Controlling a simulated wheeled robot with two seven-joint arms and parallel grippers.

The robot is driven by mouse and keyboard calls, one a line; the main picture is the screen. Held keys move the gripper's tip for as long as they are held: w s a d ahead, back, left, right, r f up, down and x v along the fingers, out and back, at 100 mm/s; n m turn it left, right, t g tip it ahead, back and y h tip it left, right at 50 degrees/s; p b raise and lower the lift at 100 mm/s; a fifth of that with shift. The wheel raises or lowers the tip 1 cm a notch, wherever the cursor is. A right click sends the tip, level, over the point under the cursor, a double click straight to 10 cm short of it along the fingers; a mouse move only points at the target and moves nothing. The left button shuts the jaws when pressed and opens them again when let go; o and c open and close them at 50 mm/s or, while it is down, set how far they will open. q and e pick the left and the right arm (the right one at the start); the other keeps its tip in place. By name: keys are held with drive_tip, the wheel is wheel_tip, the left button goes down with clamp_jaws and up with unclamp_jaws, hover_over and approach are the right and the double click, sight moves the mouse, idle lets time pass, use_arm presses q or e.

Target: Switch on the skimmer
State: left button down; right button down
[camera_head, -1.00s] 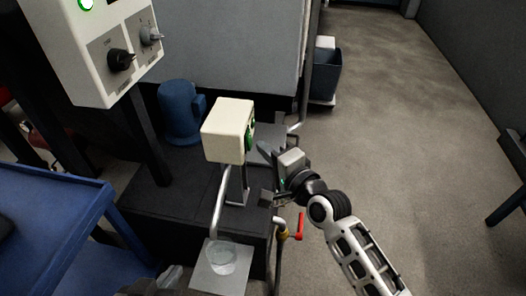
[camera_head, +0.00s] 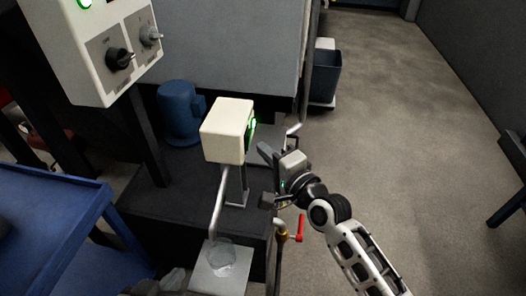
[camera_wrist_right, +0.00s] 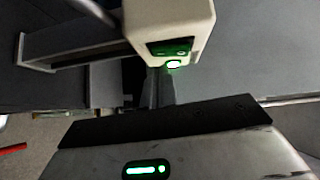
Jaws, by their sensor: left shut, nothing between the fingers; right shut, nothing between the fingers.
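The skimmer is a cream box (camera_head: 226,131) on a post at the centre of the head view. Its right-hand face carries a bright green lit panel (camera_head: 252,127). In the right wrist view the box (camera_wrist_right: 165,18) hangs at the top, with a small green display and a glowing button (camera_wrist_right: 173,64) under it. My right gripper (camera_head: 268,156) is shut and empty, just right of and below the panel, with a visible gap to it. My left gripper (camera_head: 146,287) shows only in part at the bottom edge of the head view; its fingers are hard to make out.
A clear cup (camera_head: 220,254) stands on a pale plate below the skimmer's bent pipe (camera_head: 218,205). A red-handled valve (camera_head: 300,228) is below my right gripper. A control box with knobs (camera_head: 85,50) is upper left, a blue cart (camera_head: 60,190) left. Floor at right is free.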

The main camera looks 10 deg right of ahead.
drive_tip(key=d+f+v, duration=0.1)
drive_tip(key=v, duration=1.1)
drive_tip(key=shift+w+d+f, duration=0.3)
drive_tip(key=shift+w+f, duration=0.05)
drive_tip(key=shift+f, duration=0.05)
